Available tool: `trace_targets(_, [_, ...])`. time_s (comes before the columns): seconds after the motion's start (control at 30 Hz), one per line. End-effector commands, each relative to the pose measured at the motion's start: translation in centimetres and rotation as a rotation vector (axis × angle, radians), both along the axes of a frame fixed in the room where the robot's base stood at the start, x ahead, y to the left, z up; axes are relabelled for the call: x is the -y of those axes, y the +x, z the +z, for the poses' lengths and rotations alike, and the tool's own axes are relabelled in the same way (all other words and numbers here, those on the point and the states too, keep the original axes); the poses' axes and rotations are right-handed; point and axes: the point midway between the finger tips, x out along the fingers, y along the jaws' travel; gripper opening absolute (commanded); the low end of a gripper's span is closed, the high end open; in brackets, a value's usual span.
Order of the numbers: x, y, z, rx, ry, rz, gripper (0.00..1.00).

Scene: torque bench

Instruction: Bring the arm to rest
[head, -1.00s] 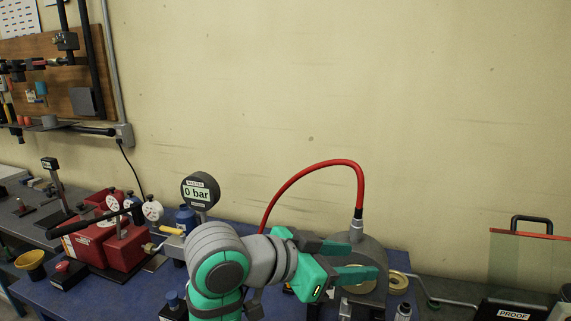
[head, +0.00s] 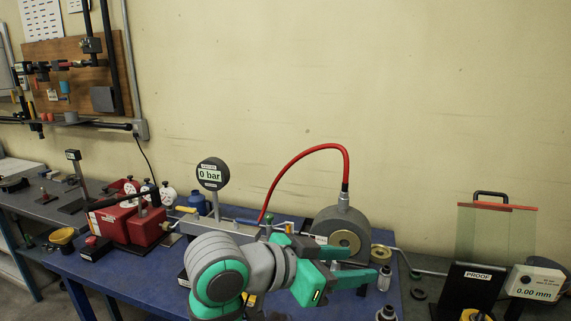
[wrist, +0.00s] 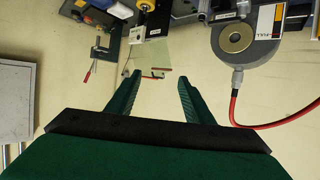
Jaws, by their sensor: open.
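My gripper (head: 362,262) is at the end of my green and grey arm, over the front part of the blue bench (head: 130,272). Its two green fingers point right and are apart, with nothing between them. In the wrist view my gripper (wrist: 158,82) also shows its fingers spread and empty. The grey round hydraulic cylinder (head: 352,217) with a red hose stands just behind the fingers; the wrist view shows it at the upper right (wrist: 215,38). I cannot tell whether the fingers touch anything. My arm hides part of the bench.
A red pump (head: 146,228) and a gauge reading 0 bar (head: 211,174) stand to the left. A clear shield (head: 487,235), a black PROOF stand (head: 462,288) and a 0.00 mm indicator (head: 536,283) are at the right. Small metal sockets (head: 384,277) stand near the fingers.

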Motion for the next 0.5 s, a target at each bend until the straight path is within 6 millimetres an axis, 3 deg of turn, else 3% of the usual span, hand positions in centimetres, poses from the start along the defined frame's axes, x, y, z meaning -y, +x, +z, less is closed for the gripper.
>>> trace_targets(0.37, [1.1, 1.6, -3.0, -0.044, -0.142, 0.065, 0.47])
trace_targets(0.5, [1.3, 2.5, -5.0, -0.068, -0.218, 0.116, 0.47])
